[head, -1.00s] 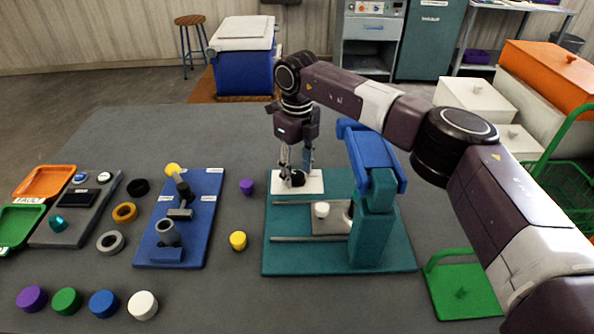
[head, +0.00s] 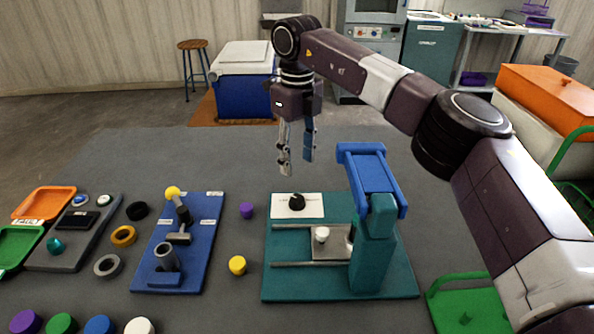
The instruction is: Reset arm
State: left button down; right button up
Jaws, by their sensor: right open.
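My right gripper (head: 296,163) is open and empty. It points down and hangs in the air above the back of the teal base plate (head: 285,285). A black knob (head: 297,202) on a white panel (head: 282,211) sits below the gripper, clear of the fingers. On the same base, a blue arm-like part (head: 371,175) rests on top of a teal post (head: 374,245). A sliding grey plate with a white knob (head: 322,234) is beside the post. My left gripper is not in view.
A blue board (head: 200,255) with a yellow-balled lever (head: 172,192) stands to the left. Loose purple (head: 246,210) and yellow (head: 237,265) pieces lie between the boards. Orange (head: 45,203) and green (head: 18,248) trays are far left. A green carrier (head: 455,305) is front right.

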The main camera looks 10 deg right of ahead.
jog(key=shift+r, duration=0.25)
